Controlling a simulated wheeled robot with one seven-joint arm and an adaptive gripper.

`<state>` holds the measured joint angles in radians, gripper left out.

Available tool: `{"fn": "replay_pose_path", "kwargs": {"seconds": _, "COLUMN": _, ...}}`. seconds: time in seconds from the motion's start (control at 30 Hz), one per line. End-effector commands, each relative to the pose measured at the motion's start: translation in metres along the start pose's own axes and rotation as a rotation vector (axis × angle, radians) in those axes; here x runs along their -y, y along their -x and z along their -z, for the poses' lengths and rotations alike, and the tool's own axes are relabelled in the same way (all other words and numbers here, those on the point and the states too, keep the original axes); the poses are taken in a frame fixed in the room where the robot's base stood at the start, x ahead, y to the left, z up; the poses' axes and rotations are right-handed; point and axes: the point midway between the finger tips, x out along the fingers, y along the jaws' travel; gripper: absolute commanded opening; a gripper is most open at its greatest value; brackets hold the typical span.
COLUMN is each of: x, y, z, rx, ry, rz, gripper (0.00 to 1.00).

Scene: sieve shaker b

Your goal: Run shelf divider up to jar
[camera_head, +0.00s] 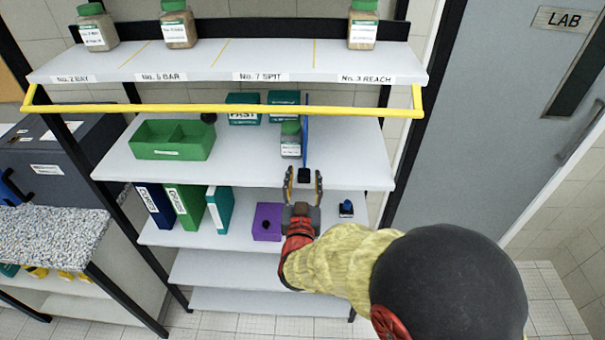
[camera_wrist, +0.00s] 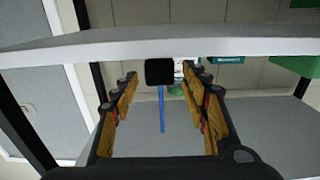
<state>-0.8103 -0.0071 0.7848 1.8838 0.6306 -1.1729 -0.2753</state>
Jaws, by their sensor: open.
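The shelf divider is a thin upright blue panel (camera_head: 306,128) with a black block (camera_head: 304,174) at its front, on the second shelf. In the wrist view the black block (camera_wrist: 159,71) and the blue panel (camera_wrist: 162,110) show too. A clear jar (camera_head: 290,146) with a green lid and white label stands close on the divider's left; I cannot tell if they touch. The jar (camera_wrist: 179,74) is partly hidden behind the block in the wrist view. My gripper (camera_head: 303,180) is open, with its fingers on either side of the black block, gripping nothing.
A yellow rail (camera_head: 220,109) crosses in front, above this shelf (camera_head: 355,160). A green bin (camera_head: 172,140) and teal boxes (camera_head: 243,109) stand left and behind. The shelf right of the divider is clear. Jars stand on the top shelf (camera_head: 225,62); binders and a purple box (camera_head: 267,222) stand below.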

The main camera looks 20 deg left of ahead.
Motion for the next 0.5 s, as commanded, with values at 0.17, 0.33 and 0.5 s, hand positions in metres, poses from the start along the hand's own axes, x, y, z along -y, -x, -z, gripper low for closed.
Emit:
{"fn": "replay_pose_path", "kwargs": {"seconds": 0.17, "x": 0.0, "y": -0.016, "z": 0.0, "rx": 0.0, "ry": 0.0, "rz": 0.0, "gripper": 0.45}}
{"fn": "replay_pose_path", "kwargs": {"seconds": 0.33, "x": 0.0, "y": -0.02, "z": 0.0, "rx": 0.001, "ry": 0.0, "rz": 0.001, "gripper": 0.45}}
{"fn": "replay_pose_path", "kwargs": {"seconds": 0.5, "x": 0.0, "y": -0.019, "z": 0.0, "rx": 0.001, "ry": 0.0, "rz": 0.001, "gripper": 0.45}}
